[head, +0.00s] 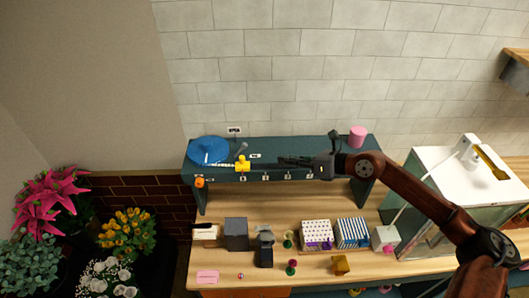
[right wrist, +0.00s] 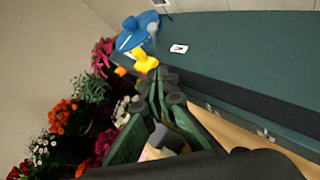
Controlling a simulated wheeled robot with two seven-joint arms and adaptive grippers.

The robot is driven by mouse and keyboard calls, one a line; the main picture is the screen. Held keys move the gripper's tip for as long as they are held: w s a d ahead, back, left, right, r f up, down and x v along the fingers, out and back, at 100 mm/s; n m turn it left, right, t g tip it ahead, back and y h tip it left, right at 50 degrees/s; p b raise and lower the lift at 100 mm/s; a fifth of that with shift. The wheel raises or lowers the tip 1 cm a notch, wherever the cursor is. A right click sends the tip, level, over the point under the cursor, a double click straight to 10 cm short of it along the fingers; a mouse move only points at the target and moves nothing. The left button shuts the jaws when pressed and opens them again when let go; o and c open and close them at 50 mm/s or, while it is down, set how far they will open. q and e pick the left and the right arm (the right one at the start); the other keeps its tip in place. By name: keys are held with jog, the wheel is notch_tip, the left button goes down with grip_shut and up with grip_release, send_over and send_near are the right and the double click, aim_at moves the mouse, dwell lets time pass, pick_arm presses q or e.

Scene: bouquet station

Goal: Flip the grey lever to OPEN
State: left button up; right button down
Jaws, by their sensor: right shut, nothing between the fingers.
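A blue disc (head: 209,150) lies at the left end of the dark teal shelf (head: 225,177). A yellow block (head: 242,165) stands just right of it. A small slim greyish piece (head: 242,149) rises behind the yellow block; it looks like the lever, but its setting is too small to tell. My right gripper (head: 283,161) is shut and empty over the shelf, pointing left, a little right of the yellow block. In the right wrist view the blue disc (right wrist: 137,31) and the yellow block (right wrist: 145,62) lie beyond the fingertips (right wrist: 162,82). My left gripper is out of view.
A small sign (head: 234,130) is on the wall behind the shelf. A pink cylinder (head: 357,136) stands at the shelf's right end. An orange knob (head: 199,182) is at its front left. Boxes, including a blue-striped one (head: 352,232), line the wooden table below. A glass tank (head: 430,215) stands right.

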jog(key=p, duration=0.3)
send_near(240, 151)
notch_tip(240, 151, down, 2)
jog(key=shift+s+f, duration=0.1)
jog(key=shift+f, duration=0.05)
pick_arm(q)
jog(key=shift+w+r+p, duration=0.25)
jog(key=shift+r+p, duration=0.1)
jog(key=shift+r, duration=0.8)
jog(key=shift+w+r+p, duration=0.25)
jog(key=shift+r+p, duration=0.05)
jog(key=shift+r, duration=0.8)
pick_arm(e)
jog(key=shift+w+a+r, duration=0.25)
jog(key=shift+w+a, duration=0.4)
jog(key=shift+w, duration=0.05)
jog(key=shift+w+a+r, duration=0.25)
jog(key=shift+w+a, duration=0.4)
jog(key=shift+w, duration=0.1)
